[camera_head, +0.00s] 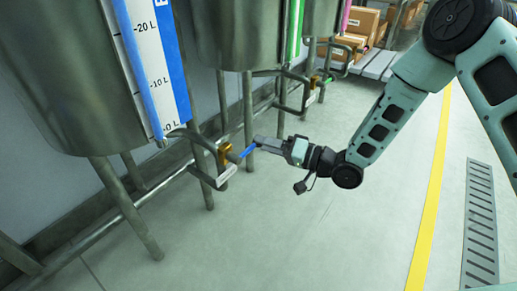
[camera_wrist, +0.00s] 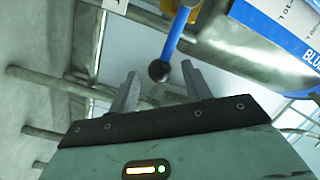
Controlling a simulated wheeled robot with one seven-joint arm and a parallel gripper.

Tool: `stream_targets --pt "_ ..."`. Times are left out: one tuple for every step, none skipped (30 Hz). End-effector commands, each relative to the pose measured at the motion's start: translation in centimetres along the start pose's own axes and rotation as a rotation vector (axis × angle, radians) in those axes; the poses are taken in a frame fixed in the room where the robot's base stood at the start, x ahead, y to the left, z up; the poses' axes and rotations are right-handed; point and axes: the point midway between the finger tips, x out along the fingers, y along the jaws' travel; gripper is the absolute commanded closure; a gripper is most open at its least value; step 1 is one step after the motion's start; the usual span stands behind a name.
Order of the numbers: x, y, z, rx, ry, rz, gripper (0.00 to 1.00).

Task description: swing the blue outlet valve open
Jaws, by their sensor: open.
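The blue outlet valve lever (camera_head: 248,151) sticks out to the right from a brass valve body (camera_head: 224,153) on the outlet pipe below the nearest steel drum. In the wrist view the blue lever (camera_wrist: 176,36) comes down from the top and ends in a black ball knob (camera_wrist: 159,71). My gripper (camera_head: 257,142) is at the lever's free end. In the wrist view my gripper (camera_wrist: 160,82) is open, with one finger on each side of the knob. I see gaps between knob and fingers; whether anything touches is not clear.
The nearest drum (camera_head: 60,70) carries a blue and white litre scale (camera_head: 155,65). Its legs and a low rail (camera_head: 130,212) stand close to the valve. More drums (camera_head: 235,35) with green and pink marks stand behind. Open floor (camera_head: 330,225) lies to the right.

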Motion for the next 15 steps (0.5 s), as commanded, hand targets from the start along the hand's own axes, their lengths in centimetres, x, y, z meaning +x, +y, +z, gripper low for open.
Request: stream_targets --pt "0.8 0.2 0.2 -0.003 -0.001 -0.002 0.51" --pt "1.1 0.2 0.1 -0.004 0.0 -0.002 0.51" --pt "1.6 0.2 0.1 -0.004 0.0 -0.002 0.51" --pt "1.9 0.2 0.1 -0.003 -0.001 -0.001 0.51" --pt "2.1 0.2 0.1 -0.002 -0.001 0.0 0.51" --pt "2.4 0.1 0.1 -0.001 -0.001 0.0 0.51" --pt "2.5 0.1 0.1 -0.001 0.0 0.0 0.51" --pt "2.6 0.1 0.0 -0.001 0.0 -0.001 0.51" --pt "2.7 0.0 0.0 -0.001 0.0 -0.001 0.51" --pt "2.8 0.0 0.0 -0.001 0.001 0.0 0.51" --pt "2.8 0.0 -0.1 -0.001 0.001 0.0 0.51" --pt "2.8 0.0 -0.1 -0.001 0.001 0.0 0.51" --pt "2.8 0.0 -0.1 -0.001 0.001 0.0 0.51" --pt "2.8 0.0 -0.1 0.0 0.001 0.0 0.51" --pt "2.8 0.0 -0.1 0.0 0.001 0.0 0.51"
